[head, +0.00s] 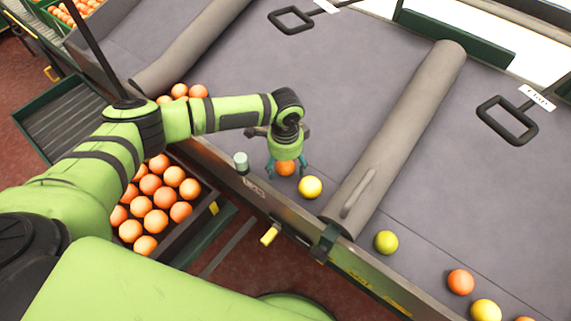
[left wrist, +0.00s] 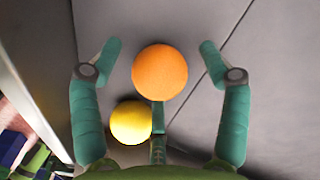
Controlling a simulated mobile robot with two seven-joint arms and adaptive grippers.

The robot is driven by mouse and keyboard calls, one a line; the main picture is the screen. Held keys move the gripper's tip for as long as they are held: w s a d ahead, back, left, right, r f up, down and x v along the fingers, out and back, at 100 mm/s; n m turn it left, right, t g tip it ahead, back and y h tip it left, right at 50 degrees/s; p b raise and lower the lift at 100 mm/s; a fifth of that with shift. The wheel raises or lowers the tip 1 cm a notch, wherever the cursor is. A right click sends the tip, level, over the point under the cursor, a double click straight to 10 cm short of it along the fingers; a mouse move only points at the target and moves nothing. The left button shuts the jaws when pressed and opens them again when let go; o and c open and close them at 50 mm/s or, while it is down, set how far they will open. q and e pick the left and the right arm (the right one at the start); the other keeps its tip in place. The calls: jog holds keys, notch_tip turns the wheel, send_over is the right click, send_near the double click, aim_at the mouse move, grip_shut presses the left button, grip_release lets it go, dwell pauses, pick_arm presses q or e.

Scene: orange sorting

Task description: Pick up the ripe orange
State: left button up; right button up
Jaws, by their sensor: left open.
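An orange-coloured ripe orange (head: 286,168) lies on the grey sorting surface near its front edge. In the left wrist view the ripe orange (left wrist: 160,72) sits between the fingertips, with a gap on both sides. My left gripper (head: 287,170) is open, pointing down over it; its fingers also show in the left wrist view (left wrist: 158,55). A yellow orange (head: 310,187) lies just right of the ripe one; in the left wrist view the yellow orange (left wrist: 131,122) is at lower left, close beside it. My right gripper is not in view.
A crate (head: 205,212) full of oranges stands below the front edge. A grey padded divider (head: 405,125) crosses the surface to the right. Beyond it lie a greenish orange (head: 386,242), another orange (head: 460,282) and a yellow one (head: 486,312). A small pale cylinder (head: 241,161) stands on the edge.

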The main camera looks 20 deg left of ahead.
pick_arm(q)
jog(key=c, duration=1.3)
jog(key=shift+r, duration=0.1)
